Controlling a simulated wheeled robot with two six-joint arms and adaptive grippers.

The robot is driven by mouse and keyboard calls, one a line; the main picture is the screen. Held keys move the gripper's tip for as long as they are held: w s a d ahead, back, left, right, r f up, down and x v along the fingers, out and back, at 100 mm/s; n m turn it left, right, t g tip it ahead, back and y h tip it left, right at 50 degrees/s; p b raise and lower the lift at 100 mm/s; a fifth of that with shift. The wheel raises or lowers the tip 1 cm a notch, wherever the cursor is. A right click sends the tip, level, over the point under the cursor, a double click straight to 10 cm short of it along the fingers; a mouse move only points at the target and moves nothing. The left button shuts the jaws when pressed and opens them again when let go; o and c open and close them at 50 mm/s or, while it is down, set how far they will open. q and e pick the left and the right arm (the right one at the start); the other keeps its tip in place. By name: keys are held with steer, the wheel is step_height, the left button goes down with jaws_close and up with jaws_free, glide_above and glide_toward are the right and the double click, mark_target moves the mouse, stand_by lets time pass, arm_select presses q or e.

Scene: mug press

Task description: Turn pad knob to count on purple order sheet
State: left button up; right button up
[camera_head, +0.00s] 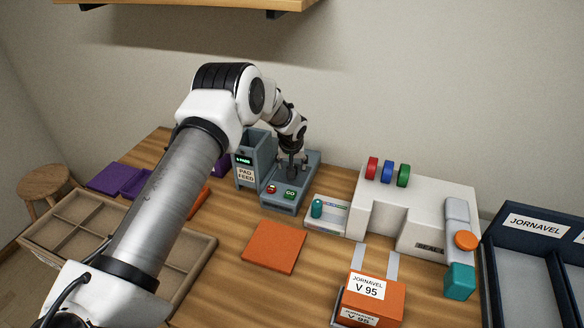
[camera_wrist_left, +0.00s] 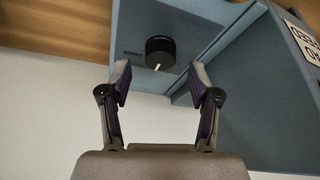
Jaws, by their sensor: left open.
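The grey pad feeder (camera_head: 252,160) stands at the back middle of the table, with a green display, a "PAD FEED" label, a green GO button (camera_head: 290,194) and a red button (camera_head: 271,188). Its black round knob (camera_wrist_left: 160,50) has a white pointer and shows in the left wrist view just past my fingertips. My left gripper (camera_wrist_left: 160,76) is open, with a finger on either side of the knob's line and nothing between them. In the head view my left gripper (camera_head: 297,163) is over the feeder's base. A purple flat piece (camera_head: 107,178) lies at the far left; I can read no count on it.
An orange square (camera_head: 273,246) lies in front of the feeder. A white press (camera_head: 430,205) with coloured rings stands to its right. An orange JORNAVEL box (camera_head: 375,290), dark tray (camera_head: 510,285) and empty wooden divided tray (camera_head: 70,237) surround the workspace.

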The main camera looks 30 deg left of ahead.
arm_select(q)
steer(key=v, duration=0.9)
steer(key=shift+s, duration=0.1)
